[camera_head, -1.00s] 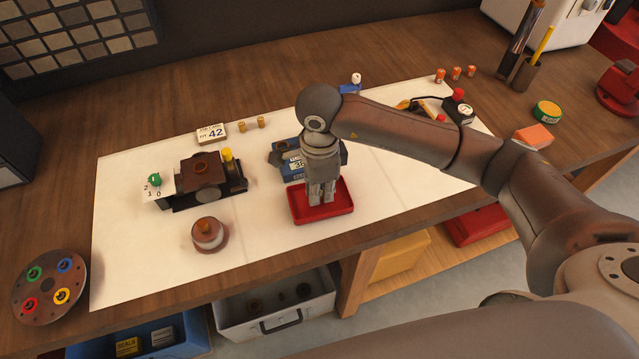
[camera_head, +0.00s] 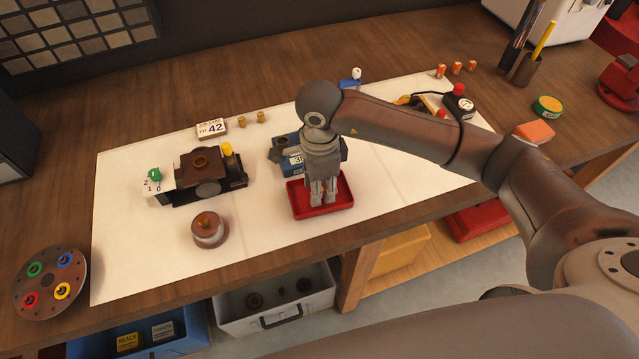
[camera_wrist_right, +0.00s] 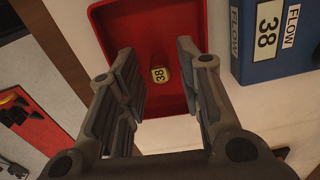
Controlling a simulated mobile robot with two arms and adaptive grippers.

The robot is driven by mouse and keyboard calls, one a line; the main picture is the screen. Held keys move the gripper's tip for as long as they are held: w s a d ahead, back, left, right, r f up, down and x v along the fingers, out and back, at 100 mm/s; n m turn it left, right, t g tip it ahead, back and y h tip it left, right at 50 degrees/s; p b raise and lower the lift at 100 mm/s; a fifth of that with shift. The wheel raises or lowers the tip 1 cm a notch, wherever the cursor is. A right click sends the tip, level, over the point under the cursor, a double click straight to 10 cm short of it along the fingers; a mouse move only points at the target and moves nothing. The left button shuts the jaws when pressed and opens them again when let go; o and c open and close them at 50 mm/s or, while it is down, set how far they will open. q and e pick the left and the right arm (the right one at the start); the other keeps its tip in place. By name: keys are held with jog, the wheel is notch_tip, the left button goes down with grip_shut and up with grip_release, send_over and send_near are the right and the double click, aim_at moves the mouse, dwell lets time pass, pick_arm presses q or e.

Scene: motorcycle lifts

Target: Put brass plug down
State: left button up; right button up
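A small brass plug marked 38 (camera_wrist_right: 160,75) lies on the floor of the red tray (camera_wrist_right: 168,25) in the right wrist view. In the head view the red tray (camera_head: 343,193) stands on the white mat, and my gripper hides the plug. My right gripper (camera_head: 324,202) points down over the tray. In the right wrist view its fingers (camera_wrist_right: 163,90) are apart on either side of the plug, with a gap to each side. My left gripper is not in view.
A blue block labelled FLOW 38 (camera_wrist_right: 265,45) stands beside the tray. A dark carburettor-like assembly (camera_head: 205,178) and a round brown pot (camera_head: 208,231) are to the left. Two brass plugs (camera_head: 251,119) stand by a 42 card (camera_head: 211,128). The mat's front left is clear.

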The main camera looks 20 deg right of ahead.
jog(key=shift+r+b, duration=0.35)
jog(key=shift+r, duration=0.15)
notch_tip(320, 180, up, 11)
jog(key=b, duration=0.3)
jog(key=shift+r, duration=0.15)
